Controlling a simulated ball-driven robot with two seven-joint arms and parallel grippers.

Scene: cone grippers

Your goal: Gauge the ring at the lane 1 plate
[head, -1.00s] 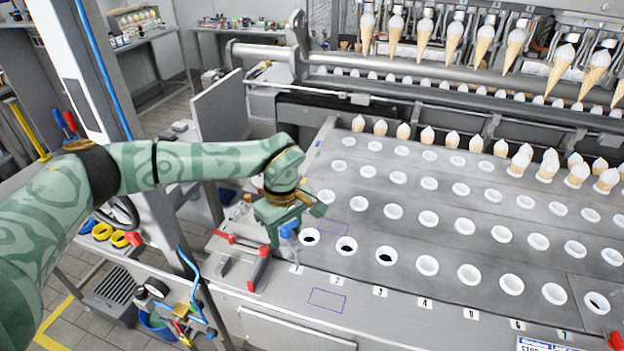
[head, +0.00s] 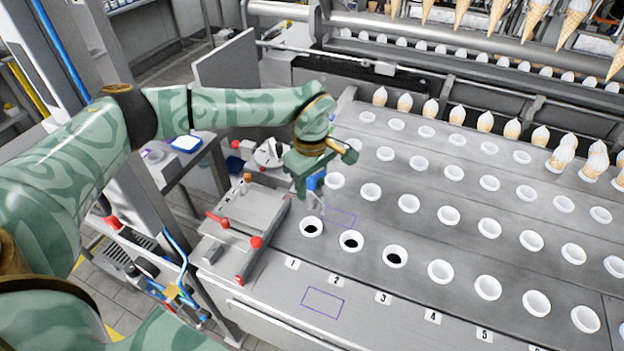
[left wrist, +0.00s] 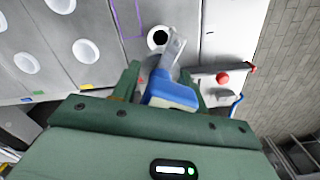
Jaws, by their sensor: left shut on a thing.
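My left gripper (head: 314,182) is shut on a blue-handled gauge (head: 316,183) with a grey metal tip, seen also in the left wrist view (left wrist: 171,94). The gauge tip shows just behind the lane 1 ring (head: 311,228), a white ring around a dark hole, on the grey plate beside the "1" label (head: 292,264). In the left wrist view the tip overlaps the right edge of that ring (left wrist: 157,38); I cannot tell whether it touches. My right gripper is not in view.
More white rings run right along the front row, including the lane 2 ring (head: 351,241). A fixture with red knobs (head: 256,242) stands left of lane 1. Purple outlines (head: 322,302) mark the plate and front ledge. Filled cones (head: 563,153) stand at the back right.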

